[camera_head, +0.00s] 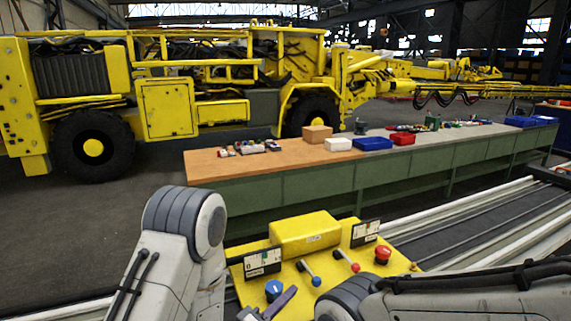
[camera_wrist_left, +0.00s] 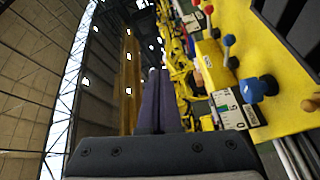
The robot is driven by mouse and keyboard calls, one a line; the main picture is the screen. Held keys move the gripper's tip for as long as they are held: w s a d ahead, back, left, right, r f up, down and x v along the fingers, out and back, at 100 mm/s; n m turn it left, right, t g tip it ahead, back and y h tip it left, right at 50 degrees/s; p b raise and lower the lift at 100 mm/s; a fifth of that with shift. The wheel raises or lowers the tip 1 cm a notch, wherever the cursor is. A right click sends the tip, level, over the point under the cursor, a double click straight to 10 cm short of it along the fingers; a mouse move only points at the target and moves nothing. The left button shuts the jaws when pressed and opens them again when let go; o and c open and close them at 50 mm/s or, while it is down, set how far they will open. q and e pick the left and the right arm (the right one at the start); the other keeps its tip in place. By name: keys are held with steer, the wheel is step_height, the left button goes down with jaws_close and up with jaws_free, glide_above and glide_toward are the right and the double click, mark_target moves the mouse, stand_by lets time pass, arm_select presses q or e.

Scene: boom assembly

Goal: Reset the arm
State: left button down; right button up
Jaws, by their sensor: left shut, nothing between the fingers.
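The yellow control panel (camera_head: 318,267) stands between my arms at the lower middle of the head view. It carries a blue knob (camera_head: 274,290), a blue-tipped lever (camera_head: 315,280), a red-tipped lever (camera_head: 354,266) and a red button (camera_head: 382,253). My left gripper (camera_head: 282,298) is shut and empty, just beside the blue knob. In the left wrist view its fingers (camera_wrist_left: 158,98) are together, with the blue knob (camera_wrist_left: 259,89) to their right, apart from them. My right gripper is not visible; only its arm shows.
A long green workbench (camera_head: 300,181) stands behind the panel with a cardboard box (camera_head: 317,134), blue bins (camera_head: 372,143) and a red bin (camera_head: 403,138). A large yellow machine (camera_head: 165,107) stands behind it. Conveyor-like rails (camera_head: 490,222) run at the right.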

arm_select(q)
steer(key=f+m+g+y+b, duration=0.1)
steer(key=m, duration=0.1)
steer(key=d+f+m+g+y+b, duration=0.1)
steer(key=f+m, duration=0.1)
steer(key=s+d+f+m+g+y+b, duration=0.1)
steer(key=f+m+g+y, duration=0.1)
steer(key=shift+b, duration=0.3)
steer(key=s+a+m+g+y+b, duration=0.3)
steer(key=s+m+g, duration=0.1)
steer(key=s, duration=0.8)
steer(key=s+a+m+g+y+b, duration=0.3)
steer(key=s+g, duration=0.3)
steer(key=s, duration=0.7)
steer(key=shift+a+f+m+y, duration=0.4)
steer(key=shift+a+m, duration=0.2)
steer(key=shift+a, duration=0.1)
